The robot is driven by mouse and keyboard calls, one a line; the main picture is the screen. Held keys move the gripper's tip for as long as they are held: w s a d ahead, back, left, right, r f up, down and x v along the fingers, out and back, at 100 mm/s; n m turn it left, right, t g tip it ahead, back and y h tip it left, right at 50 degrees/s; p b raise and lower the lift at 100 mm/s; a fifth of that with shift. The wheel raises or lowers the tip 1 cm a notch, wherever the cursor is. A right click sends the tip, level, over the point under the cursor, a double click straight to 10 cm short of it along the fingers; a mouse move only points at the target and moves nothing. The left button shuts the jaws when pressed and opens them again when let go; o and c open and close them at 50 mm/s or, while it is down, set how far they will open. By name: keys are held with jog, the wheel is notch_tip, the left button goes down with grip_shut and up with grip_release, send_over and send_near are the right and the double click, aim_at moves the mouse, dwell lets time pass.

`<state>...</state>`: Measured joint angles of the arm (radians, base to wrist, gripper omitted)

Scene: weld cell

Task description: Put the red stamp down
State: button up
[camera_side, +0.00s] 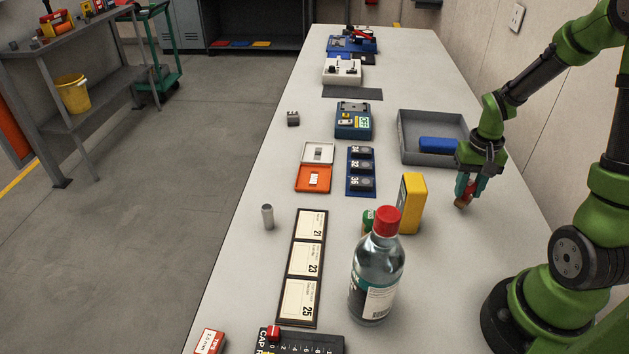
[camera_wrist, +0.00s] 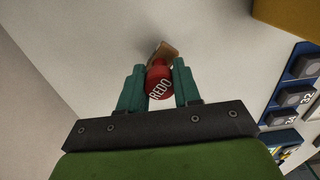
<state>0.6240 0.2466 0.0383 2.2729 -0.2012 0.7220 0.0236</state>
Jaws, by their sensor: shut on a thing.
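My gripper (camera_side: 467,190) is at the right of the table, on the near side of the grey tray. It is shut on the red stamp (camera_side: 464,200). In the wrist view the red stamp (camera_wrist: 158,88) sits between my two teal fingers (camera_wrist: 159,88), its round red top marked "REDO". A brown part of the stamp shows beyond the red top. The stamp is low over the white table (camera_side: 478,245); I cannot tell whether it touches the surface.
A grey tray (camera_side: 408,150) holding a blue block (camera_side: 438,145) stands behind my gripper. A yellow block (camera_side: 411,203) stands to the left, with a bottle (camera_side: 377,270) nearer. A blue rack (camera_side: 360,189) lies farther left. The table around the stamp is clear.

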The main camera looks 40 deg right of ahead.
aim_at(470, 183)
jog(key=shift+f, duration=0.75)
jog(key=shift+f, duration=0.15)
jog(key=o, duration=1)
jog(key=shift+o, duration=0.2)
notch_tip(470, 183, up, 12)
jog(key=shift+a+r, duration=0.1)
jog(key=s+a+r+n+t+y, duration=0.1)
jog(key=a+r, duration=0.4)
jog(key=a, duration=0.5)
jog(key=s+a+r+n+t+y, duration=0.1)
jog(key=a+r+n+t, duration=0.3)
jog(key=a, duration=0.6)
jog(key=shift+r+t, duration=0.35)
jog(key=shift+t, duration=0.75)
